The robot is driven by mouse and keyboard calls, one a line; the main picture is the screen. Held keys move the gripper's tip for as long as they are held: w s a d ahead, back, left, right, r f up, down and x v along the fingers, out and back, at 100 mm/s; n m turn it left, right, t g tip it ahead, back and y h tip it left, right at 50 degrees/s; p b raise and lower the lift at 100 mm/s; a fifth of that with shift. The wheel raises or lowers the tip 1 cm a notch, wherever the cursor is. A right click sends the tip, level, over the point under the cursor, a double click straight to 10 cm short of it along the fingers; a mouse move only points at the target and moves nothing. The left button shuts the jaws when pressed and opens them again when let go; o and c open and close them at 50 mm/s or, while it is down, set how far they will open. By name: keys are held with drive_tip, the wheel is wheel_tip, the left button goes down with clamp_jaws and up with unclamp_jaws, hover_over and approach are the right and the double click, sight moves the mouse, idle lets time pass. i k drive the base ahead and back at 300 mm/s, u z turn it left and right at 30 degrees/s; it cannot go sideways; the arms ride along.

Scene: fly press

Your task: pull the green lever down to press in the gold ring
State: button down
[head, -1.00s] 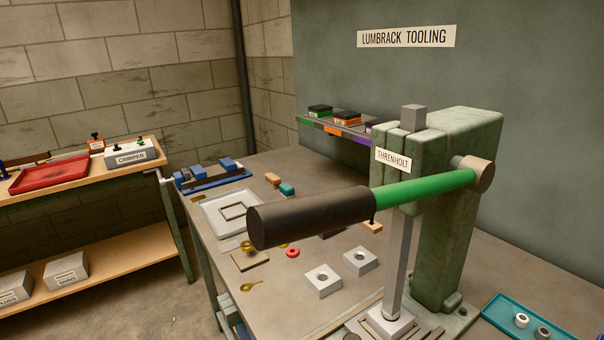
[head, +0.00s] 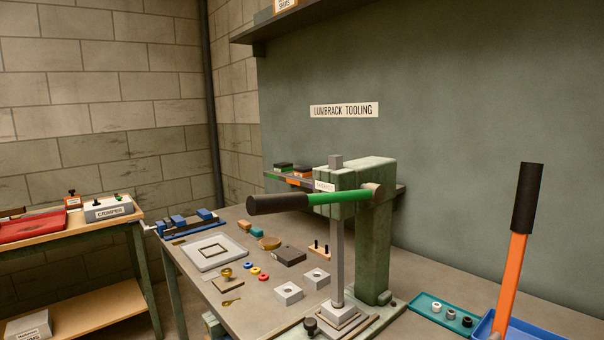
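The green lever (head: 338,197) extends left from a tan hub (head: 372,191) on the green press (head: 375,240). It lies almost level and ends in a thick black grip (head: 278,204). The press's grey ram (head: 337,262) reaches down to a pale block (head: 337,308) on the press base. I cannot make out a gold ring under the ram. A small yellow ring (head: 255,270) lies on the bench between a blue and a red one; I cannot tell if it is the gold ring. My gripper is not in view.
An orange lever with a black grip (head: 525,200) rises from a blue tray (head: 540,326) at right, beside a teal tray (head: 420,303). Two bored grey blocks (head: 288,293) sit left of the ram. Open air lies in front of the green lever's grip.

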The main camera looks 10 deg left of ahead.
sight(259, 205)
drive_tip(key=z, duration=0.1)
drive_tip(key=i, duration=1)
drive_tip(key=u, duration=0.05)
